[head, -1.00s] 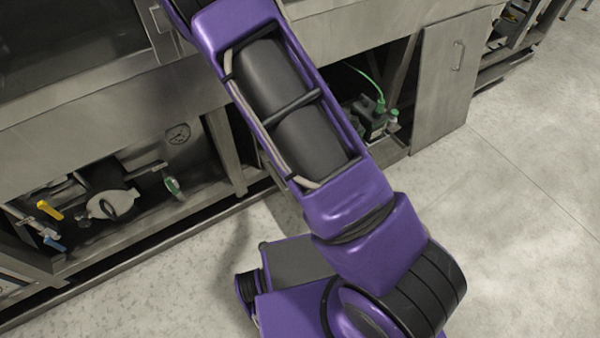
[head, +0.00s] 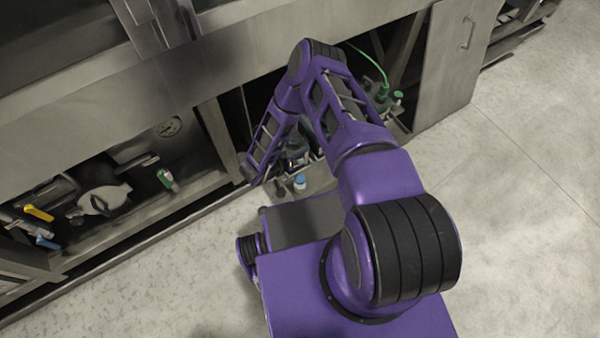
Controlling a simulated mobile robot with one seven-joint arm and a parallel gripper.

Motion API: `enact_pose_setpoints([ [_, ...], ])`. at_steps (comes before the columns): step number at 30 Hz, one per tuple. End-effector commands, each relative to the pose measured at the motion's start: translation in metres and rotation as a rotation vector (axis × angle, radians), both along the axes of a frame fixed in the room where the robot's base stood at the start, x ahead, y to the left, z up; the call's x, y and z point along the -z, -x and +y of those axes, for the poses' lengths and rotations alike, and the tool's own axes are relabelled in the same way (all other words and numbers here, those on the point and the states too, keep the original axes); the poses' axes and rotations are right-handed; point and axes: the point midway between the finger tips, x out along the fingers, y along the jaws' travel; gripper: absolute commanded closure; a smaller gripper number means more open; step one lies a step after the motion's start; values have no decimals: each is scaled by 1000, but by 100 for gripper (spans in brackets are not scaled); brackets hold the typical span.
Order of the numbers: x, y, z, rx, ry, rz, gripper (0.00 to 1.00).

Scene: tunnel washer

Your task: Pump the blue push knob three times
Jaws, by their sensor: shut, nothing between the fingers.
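A small blue-topped white piece (head: 300,183) shows low in front of the open bay, just right of my folded purple arm. It may be the blue push knob, but it is too small to be sure. A blue lever handle (head: 48,243) sits at the far left among valves, below a yellow one; it looks like a lever, not a knob. My arm rises from the base, bends at the elbow and comes down in front of the bay. I cannot make out my gripper at the arm's end.
The left bay holds a pale round fitting (head: 103,200) and a green-labelled item (head: 166,179). A green-capped jug (head: 382,92) with a hose stands behind my arm. A steel door (head: 455,60) is at right. The right floor is clear.

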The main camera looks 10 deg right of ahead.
Motion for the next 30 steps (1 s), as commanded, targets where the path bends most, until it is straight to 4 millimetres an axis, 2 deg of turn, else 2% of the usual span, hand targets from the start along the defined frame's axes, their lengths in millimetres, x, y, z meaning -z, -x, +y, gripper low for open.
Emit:
enact_pose_setpoints([
  [3,2,6,0,22,2,11,100],
  [17,8,6,0,21,2,11,100],
  [23,27,6,0,22,1,12,100],
  [30,62,6,-1,22,1,12,100],
])
